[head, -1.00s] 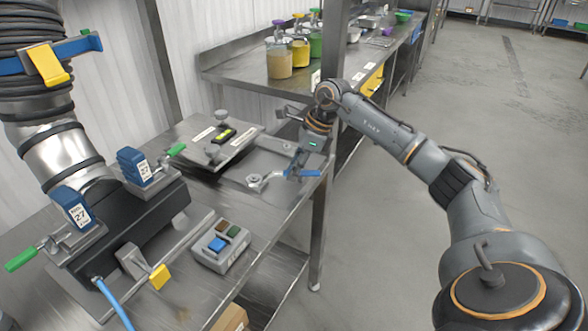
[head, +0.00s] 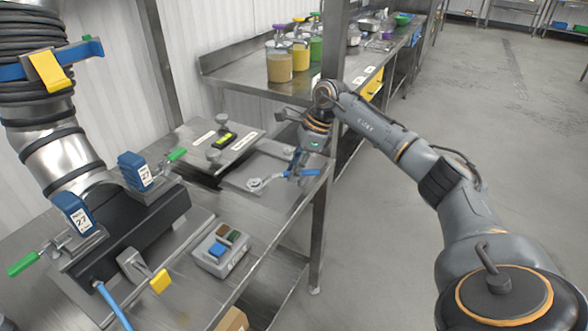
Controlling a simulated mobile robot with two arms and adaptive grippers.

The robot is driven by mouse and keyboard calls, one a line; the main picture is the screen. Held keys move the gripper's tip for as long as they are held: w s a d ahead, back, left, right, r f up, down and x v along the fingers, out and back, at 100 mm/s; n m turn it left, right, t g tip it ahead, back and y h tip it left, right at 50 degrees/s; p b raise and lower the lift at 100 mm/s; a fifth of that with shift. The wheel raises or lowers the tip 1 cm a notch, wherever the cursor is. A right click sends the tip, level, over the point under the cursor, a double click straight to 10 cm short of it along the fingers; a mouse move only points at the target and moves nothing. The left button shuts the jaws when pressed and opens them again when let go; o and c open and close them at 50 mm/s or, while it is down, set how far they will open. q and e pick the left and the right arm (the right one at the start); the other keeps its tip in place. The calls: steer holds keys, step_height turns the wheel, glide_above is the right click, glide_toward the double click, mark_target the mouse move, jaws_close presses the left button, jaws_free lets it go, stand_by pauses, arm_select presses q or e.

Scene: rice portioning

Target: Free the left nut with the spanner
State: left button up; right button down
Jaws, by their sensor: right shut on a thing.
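The spanner has a blue handle (head: 309,172) and a grey head (head: 255,184). It lies low over the metal bench, its head pointing left. My right gripper (head: 293,174) is shut on the spanner near its blue handle. The head is at or very near a small fitting on the bench plate; I cannot tell whether it is seated around a nut. A round grey knob or nut (head: 213,155) stands on the plate to the left, clear of the spanner, and another (head: 222,118) stands behind it. My left gripper is not in view.
A plate with a yellow-green indicator (head: 223,139) lies left of the spanner. A button box (head: 222,250) sits in front. A large hose with blue-tagged clamps (head: 77,212) fills the left. An upright post (head: 332,60) stands close behind my right arm. Jars (head: 279,62) stand behind.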

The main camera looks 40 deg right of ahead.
steer(key=shift+s+a+m+t+h, duration=0.3)
steer(key=shift+s+a+m, duration=0.35)
steer(key=shift+m, duration=0.25)
steer(key=shift+s+a+m+t+h, duration=0.25)
steer(key=shift+s+a+m, duration=0.2)
steer(key=shift+s+m, duration=0.35)
steer(key=shift+w+r+p, duration=0.15)
steer(key=shift+r+p, duration=0.85)
steer(key=shift+r, duration=0.2)
step_height(320, 180, up, 4)
steer(key=p, duration=0.2)
steer(key=shift+f+p, duration=0.1)
steer(key=shift+p, duration=0.25)
stand_by(0.4)
